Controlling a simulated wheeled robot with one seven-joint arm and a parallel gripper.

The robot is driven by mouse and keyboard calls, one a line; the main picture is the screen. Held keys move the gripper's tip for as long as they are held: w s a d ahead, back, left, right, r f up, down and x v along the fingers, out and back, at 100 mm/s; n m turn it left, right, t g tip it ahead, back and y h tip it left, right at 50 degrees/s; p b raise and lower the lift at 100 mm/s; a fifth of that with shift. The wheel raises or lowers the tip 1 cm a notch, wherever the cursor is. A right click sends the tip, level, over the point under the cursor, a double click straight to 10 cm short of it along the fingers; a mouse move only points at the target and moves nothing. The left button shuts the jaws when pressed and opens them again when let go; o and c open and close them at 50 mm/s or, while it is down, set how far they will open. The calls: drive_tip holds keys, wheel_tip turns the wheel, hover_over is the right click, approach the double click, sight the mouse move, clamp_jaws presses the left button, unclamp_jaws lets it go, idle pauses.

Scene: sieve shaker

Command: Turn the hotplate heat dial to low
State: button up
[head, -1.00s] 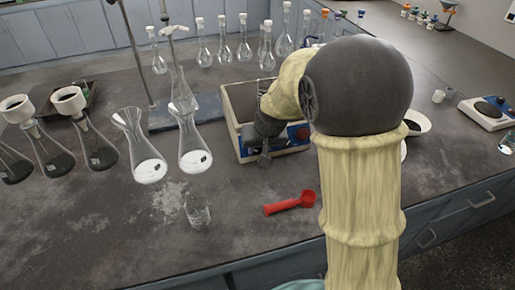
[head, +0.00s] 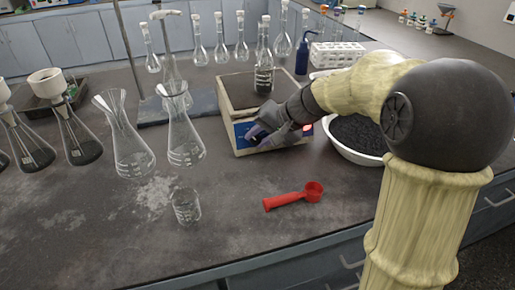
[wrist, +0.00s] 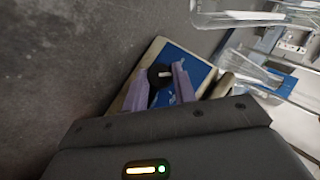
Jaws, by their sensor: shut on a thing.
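The hotplate (head: 224,103) is a cream box with a dark top and a blue front panel (head: 240,131). A red light (head: 308,128) shows at the panel's right. My gripper (head: 256,137) reaches the panel from the right. In the wrist view, the black heat dial (wrist: 160,76) with a pale pointer mark sits between the two purple fingers of my gripper (wrist: 162,82), which are shut on it. In the head view the gripper hides the dial. I cannot read any dial setting.
A flask with dark contents (head: 264,80) stands on the hotplate. A white bowl of dark grains (head: 340,152) is close to its right, under my arm. Glass flasks (head: 184,143) stand left.

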drive_tip(key=shift+d+f+m+y+b, duration=0.15)
drive_tip(key=shift+m+y+b, duration=0.5)
drive_tip(key=shift+b, duration=0.35)
drive_tip(key=o, duration=1)
drive_tip(key=p+v, duration=0.4)
drive_tip(key=v, duration=1.3)
drive_tip(key=shift+s+d, duration=0.2)
drive_tip(key=shift+s, duration=0.05)
drive_tip(key=shift+f, duration=0.1)
